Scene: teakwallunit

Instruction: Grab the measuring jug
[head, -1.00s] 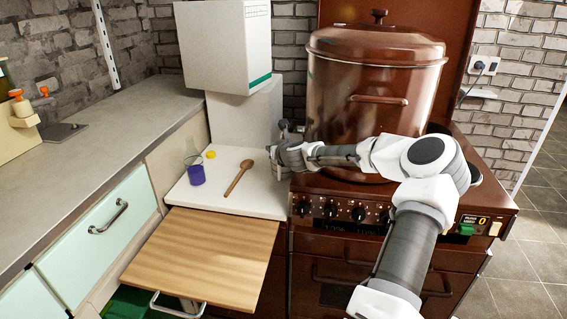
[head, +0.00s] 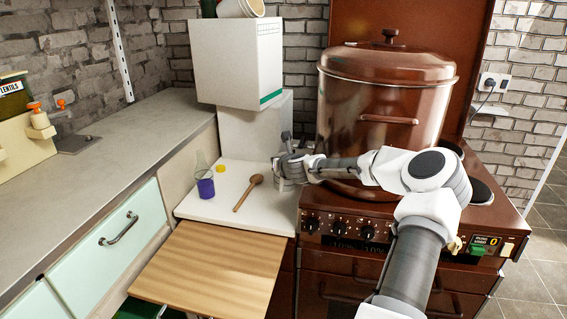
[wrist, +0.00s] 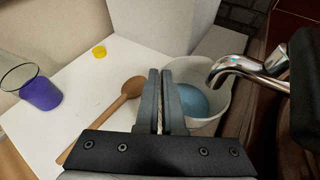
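A whitish container with a bluish inside, which looks like the measuring jug (wrist: 213,122), stands under a chrome tap in the wrist view. In the head view it is hidden behind my gripper (head: 284,160). In the wrist view my gripper (wrist: 162,75) has its two fingers almost together at the jug's left side. A thin light strip shows between them, seemingly part of the jug's wall or handle. The jug's lower part is hidden behind the right finger.
A large brown lidded pot (head: 382,110) stands on the brown stove (head: 345,228) to the right. The tap (wrist: 240,68) is close to the jug. A wooden spoon (head: 248,193), a purple-filled glass (head: 205,187) and a yellow cap (head: 220,168) sit left on the white counter.

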